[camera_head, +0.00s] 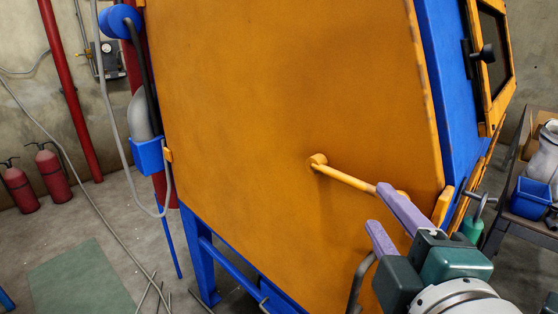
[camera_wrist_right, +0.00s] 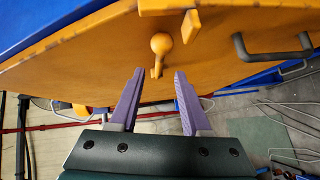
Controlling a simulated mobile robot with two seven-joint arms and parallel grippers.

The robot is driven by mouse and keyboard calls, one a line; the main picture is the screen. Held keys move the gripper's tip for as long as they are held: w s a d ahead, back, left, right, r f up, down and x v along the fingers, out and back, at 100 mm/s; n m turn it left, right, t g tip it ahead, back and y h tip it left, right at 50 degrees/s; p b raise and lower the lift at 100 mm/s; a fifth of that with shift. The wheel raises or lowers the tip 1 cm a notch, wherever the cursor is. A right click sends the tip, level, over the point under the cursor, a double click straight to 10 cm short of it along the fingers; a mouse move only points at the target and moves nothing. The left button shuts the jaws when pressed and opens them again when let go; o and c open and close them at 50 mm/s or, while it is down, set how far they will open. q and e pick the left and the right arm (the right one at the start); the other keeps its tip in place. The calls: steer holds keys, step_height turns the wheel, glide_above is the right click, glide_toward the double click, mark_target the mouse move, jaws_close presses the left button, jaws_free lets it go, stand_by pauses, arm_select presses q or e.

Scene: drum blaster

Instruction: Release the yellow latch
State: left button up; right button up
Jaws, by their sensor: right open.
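The yellow latch (camera_head: 345,177) is a rod-shaped lever on the orange side panel of the blaster cabinet. It runs from a round pivot down to the right, and its far end is partly hidden behind a finger of my right gripper (camera_head: 376,206). In the right wrist view the latch (camera_wrist_right: 160,45) shows a rounded knob and short rod, just ahead of and between the fingertips (camera_wrist_right: 160,72). My right gripper is open, with its purple fingers apart and nothing held. I cannot tell whether a finger touches the latch. My left gripper is not in view.
The orange panel (camera_head: 260,90) fills the middle, with blue legs (camera_head: 203,270) below. A yellow block (camera_wrist_right: 190,26) and dark handle (camera_wrist_right: 270,50) stick out near the latch. Right, a cart holds a blue bin (camera_head: 530,198). Red extinguishers (camera_head: 52,172) stand far left.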

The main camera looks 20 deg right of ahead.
mark_target(366, 190)
steer(key=shift+p+x, duration=0.5)
steer(key=shift+x, duration=2.25)
jaws_close()
